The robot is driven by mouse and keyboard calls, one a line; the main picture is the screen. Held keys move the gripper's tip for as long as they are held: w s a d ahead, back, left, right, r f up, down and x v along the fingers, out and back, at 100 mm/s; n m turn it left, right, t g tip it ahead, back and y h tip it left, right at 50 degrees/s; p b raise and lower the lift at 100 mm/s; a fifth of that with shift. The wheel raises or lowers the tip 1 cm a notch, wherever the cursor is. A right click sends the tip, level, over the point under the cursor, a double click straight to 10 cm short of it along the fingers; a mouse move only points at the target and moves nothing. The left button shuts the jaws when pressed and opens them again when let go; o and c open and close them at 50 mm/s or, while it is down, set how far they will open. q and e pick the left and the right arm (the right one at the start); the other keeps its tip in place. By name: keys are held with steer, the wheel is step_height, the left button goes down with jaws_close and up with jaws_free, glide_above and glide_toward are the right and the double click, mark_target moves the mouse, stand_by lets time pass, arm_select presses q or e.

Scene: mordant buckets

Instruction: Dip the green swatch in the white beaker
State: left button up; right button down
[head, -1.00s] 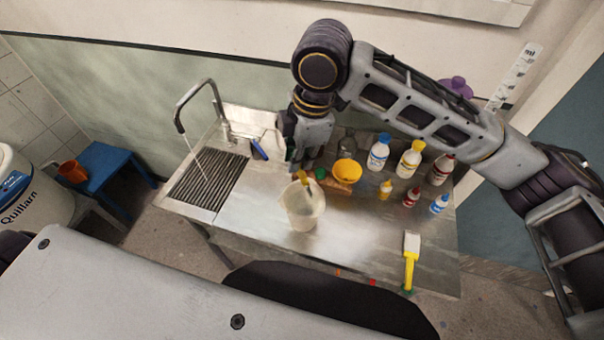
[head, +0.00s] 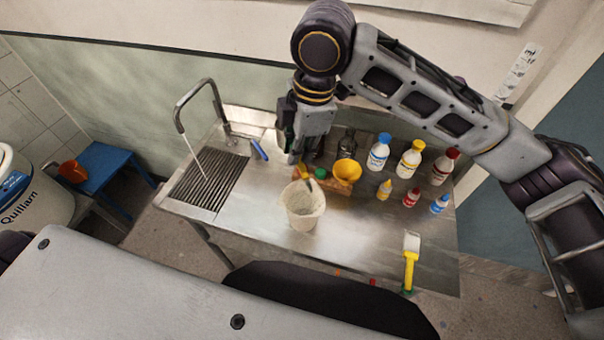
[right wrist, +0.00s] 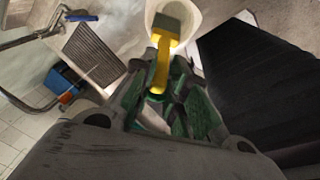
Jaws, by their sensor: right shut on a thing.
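The white beaker (head: 305,212), a pale bucket-like vessel, stands upright on the steel bench, and its mouth also shows in the right wrist view (right wrist: 196,14). My right gripper (right wrist: 160,92) is shut on a yellow piece (right wrist: 163,65) with a broader flat end, which lies toward the beaker's mouth in that view. In the head view my right gripper (head: 304,160) is behind the beaker. Whether the piece is inside or above the beaker, I cannot tell. A green item (head: 320,173) lies beside the yellow bowl; I cannot tell if it is the green swatch.
A yellow-handled tool (head: 410,265) lies near the front right. The sink grating (head: 210,182) and tap (head: 180,110) are at left. The bench front is mostly clear.

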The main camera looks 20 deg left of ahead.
steer(key=shift+r, duration=1.35)
steer(key=shift+w+f, duration=0.1)
steer(key=shift+f, duration=0.05)
